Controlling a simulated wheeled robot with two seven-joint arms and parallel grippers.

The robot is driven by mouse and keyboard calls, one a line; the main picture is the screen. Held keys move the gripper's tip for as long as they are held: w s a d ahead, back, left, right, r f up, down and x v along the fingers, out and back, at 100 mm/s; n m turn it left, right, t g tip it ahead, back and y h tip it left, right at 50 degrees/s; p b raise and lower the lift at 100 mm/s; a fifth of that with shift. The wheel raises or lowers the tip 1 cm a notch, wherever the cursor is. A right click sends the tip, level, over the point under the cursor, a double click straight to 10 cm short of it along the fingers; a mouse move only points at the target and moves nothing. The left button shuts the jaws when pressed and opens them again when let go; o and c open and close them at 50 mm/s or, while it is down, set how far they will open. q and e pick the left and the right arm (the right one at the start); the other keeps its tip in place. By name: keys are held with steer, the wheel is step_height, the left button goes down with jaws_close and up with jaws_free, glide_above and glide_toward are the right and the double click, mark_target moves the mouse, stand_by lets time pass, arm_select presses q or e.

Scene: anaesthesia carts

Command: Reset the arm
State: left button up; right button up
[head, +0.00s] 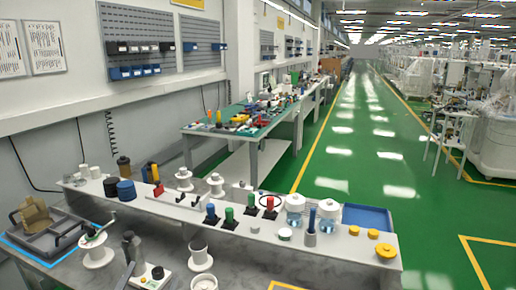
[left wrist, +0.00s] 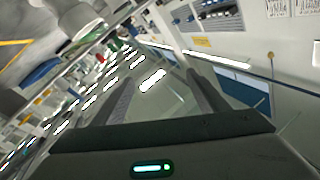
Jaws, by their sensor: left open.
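My left gripper (left wrist: 160,78) shows in the left wrist view with its two dark fingers spread apart and nothing between them. A green light glows on its dark body. It is tilted, and the room appears slanted behind the fingers. In the head view I cannot clearly pick it out among the dark parts at the lower left. My right gripper is in neither view.
A white bench (head: 335,247) holds spools, bottles, red, green and blue knobs and a blue tray (head: 368,217). A grey tray (head: 38,243) with a brown object stands at the lower left. A green-topped table (head: 205,127) is behind. The green aisle (head: 345,140) is open.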

arm_select(q)
steer(key=s+a+f+n+g+y, duration=0.15)
steer(key=s+f+g, duration=0.3)
steer(key=f, duration=0.55)
steer(key=s+f+n+g, duration=0.2)
steer(key=s+f+g, duration=0.25)
steer(key=f, duration=0.55)
steer(key=s+d+f+g, duration=0.1)
steer(key=s+f+g, duration=0.4)
steer(key=s, duration=0.4)
steer(key=s+d+f+g, duration=0.1)
steer(key=s+f+g, duration=0.1)
steer(key=s+f, duration=0.7)
step_height(320, 180, down, 23)
steer(key=s+f, duration=0.6)
steer(key=f, duration=0.3)
steer(key=s+f+h, duration=0.1)
steer(key=s+f, duration=0.6)
steer(key=f, duration=0.3)
steer(key=shift+s+a+f+g, duration=0.25)
steer(key=shift+a+g, duration=0.15)
